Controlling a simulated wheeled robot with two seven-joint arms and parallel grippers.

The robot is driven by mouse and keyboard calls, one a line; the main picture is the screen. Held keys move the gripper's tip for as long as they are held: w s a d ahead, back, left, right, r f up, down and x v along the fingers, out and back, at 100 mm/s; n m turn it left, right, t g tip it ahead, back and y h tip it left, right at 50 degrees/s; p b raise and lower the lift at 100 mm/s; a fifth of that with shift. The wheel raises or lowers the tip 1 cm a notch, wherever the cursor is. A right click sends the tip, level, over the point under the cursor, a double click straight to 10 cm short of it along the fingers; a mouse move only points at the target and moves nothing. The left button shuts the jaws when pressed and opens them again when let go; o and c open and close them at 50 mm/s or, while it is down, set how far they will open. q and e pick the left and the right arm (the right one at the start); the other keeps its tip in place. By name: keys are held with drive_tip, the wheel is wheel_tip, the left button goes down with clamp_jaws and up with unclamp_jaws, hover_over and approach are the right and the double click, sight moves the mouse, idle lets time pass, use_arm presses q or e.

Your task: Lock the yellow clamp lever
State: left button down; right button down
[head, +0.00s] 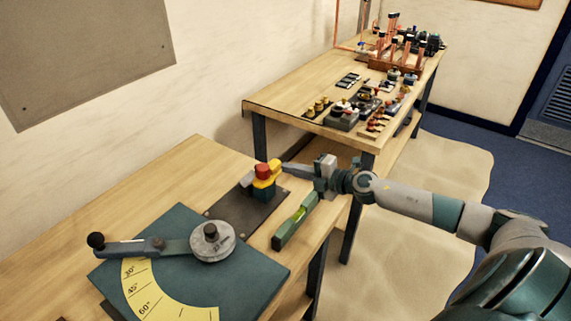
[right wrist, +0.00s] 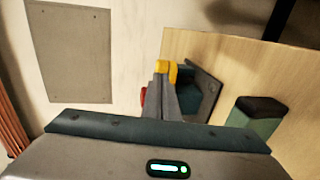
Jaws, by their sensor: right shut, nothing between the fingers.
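The yellow clamp lever (head: 265,182) stands on a dark green clamp body (head: 263,194), with a red part (head: 263,170) at its top left. The clamp is fixed to a dark plate on the near table. My right gripper (head: 285,167) is shut and empty, its fingertips right beside the yellow lever; I cannot tell whether they touch. In the right wrist view the fingers (right wrist: 163,88) point at the yellow lever (right wrist: 165,67), partly covering it. The red part (right wrist: 143,97) peeks out left of the fingers. My left gripper is not in view.
A bending tool (head: 190,270) with a yellow angle scale and long handle fills the near left. The far table (head: 290,95) holds fittings and copper pipes. Bare wood (head: 165,185) lies left of the clamp.

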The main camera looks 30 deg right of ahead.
drive_tip(key=shift+p+x, duration=0.3)
drive_tip(key=shift+x, duration=0.8)
